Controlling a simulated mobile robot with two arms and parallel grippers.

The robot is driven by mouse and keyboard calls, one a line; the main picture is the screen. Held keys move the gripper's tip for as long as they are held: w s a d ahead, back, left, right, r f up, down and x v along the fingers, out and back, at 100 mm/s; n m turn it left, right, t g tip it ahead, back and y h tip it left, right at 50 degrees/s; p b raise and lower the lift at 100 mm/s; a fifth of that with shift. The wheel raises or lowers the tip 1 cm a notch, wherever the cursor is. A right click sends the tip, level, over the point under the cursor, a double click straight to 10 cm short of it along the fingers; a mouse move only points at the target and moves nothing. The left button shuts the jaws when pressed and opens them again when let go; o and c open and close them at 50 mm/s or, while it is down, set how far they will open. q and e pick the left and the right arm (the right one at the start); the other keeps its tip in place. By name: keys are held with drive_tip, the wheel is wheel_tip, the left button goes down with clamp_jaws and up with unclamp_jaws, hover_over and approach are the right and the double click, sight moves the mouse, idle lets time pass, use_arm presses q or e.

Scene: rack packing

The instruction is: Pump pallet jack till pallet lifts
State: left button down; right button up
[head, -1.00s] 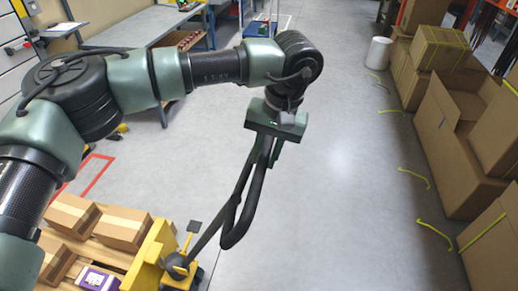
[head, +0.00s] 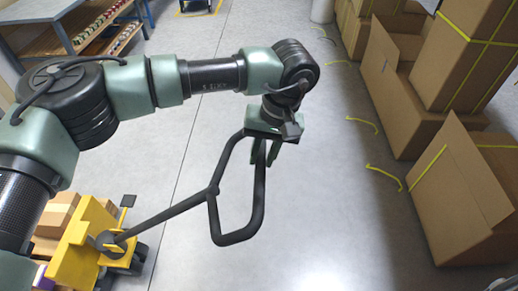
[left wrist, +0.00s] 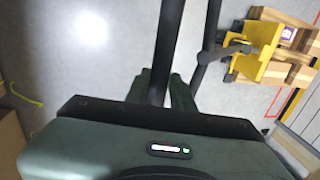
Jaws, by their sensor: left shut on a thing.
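The yellow pallet jack (head: 82,238) stands at the lower left of the head view, with its black handle (head: 165,218) reaching up to the right and ending in a loop. The handle leans well away from the jack body. My left gripper (head: 268,155) is shut on the loop's far side. In the left wrist view, the gripper (left wrist: 165,88) closes around a black bar of the handle (left wrist: 172,40). The jack also shows there at the upper right (left wrist: 258,42), beside wooden pallet boards (left wrist: 300,72). Whether the pallet is off the floor cannot be told. My right gripper is out of view.
Cardboard boxes (head: 55,214) sit on the load at lower left, partly behind my arm. Large cartons (head: 450,190) line the right side, with yellow straps (head: 385,177) on the floor. A workbench (head: 85,30) stands at the upper left. The grey floor between is clear.

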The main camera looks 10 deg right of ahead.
use_arm(q)
drive_tip(key=shift+d+f, duration=0.2)
drive_tip(key=c, duration=1.2)
unclamp_jaws()
drive_tip(key=shift+c, duration=0.2)
drive_tip(key=shift+a, duration=0.1)
wheel_tip(320, 180, up, 8)
drive_tip(key=d+b, duration=0.1)
drive_tip(key=shift+d+f, duration=0.2)
drive_tip(key=shift+d, duration=0.1)
